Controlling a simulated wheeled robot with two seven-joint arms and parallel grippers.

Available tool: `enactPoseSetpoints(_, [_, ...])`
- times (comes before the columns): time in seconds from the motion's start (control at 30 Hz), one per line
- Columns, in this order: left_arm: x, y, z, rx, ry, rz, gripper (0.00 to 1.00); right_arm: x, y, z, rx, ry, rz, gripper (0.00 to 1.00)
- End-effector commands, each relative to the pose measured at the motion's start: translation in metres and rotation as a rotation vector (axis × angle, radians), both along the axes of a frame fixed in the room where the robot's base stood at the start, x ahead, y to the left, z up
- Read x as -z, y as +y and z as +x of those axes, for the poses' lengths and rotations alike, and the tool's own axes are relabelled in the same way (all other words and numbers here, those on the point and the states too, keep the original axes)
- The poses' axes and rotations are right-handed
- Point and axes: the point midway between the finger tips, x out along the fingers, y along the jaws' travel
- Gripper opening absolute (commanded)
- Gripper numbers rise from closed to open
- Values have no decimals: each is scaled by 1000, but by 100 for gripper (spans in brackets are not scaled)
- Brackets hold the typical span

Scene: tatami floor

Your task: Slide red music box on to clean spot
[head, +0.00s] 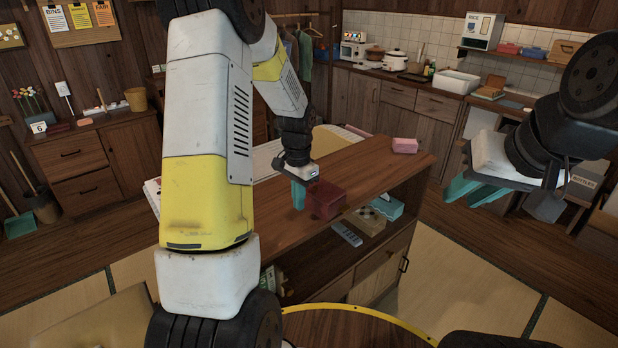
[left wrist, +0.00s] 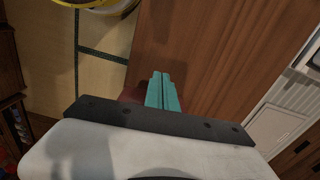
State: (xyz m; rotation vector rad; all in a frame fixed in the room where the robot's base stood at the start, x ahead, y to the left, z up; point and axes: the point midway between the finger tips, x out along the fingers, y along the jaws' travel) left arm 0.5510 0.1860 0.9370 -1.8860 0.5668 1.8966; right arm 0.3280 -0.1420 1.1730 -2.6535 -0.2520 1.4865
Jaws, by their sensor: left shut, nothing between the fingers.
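The dark red music box (head: 328,200) sits on the wooden top of a low cabinet (head: 372,163), near its front edge. My left gripper (head: 298,194) is shut and empty, its teal fingers pointing down just left of the box. I cannot tell whether they touch it. In the left wrist view the shut fingers (left wrist: 162,92) are over the wooden top, and a dark red patch of the box (left wrist: 131,94) shows beside them, mostly hidden by the gripper body. My right gripper (head: 508,194) is in the air at the right, fingers apart and empty. I cannot make out a distinct clean spot.
A pink box (head: 405,145) stands at the far right end of the cabinet top. Bare wood lies between it and the red box. The open shelf below holds a teal box (head: 388,207) and a beige box (head: 365,221). Papers lie at the back left.

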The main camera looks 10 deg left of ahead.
Motion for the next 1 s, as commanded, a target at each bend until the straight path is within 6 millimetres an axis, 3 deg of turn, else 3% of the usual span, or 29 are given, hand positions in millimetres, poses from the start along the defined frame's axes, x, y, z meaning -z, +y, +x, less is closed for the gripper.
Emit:
enactPoseSetpoints(0.2, [-3, -16, 24, 3, -7, -1, 0, 0, 0, 0, 0, 0, 0, 27])
enactPoseSetpoints(0.7, [-3, -21, 31, 2, -5, -1, 0, 0, 0, 0, 0, 0, 0, 27])
enactPoseSetpoints(1.0, [-3, -45, 67, 3, -6, -2, 0, 0, 0, 0, 0, 0, 0, 27])
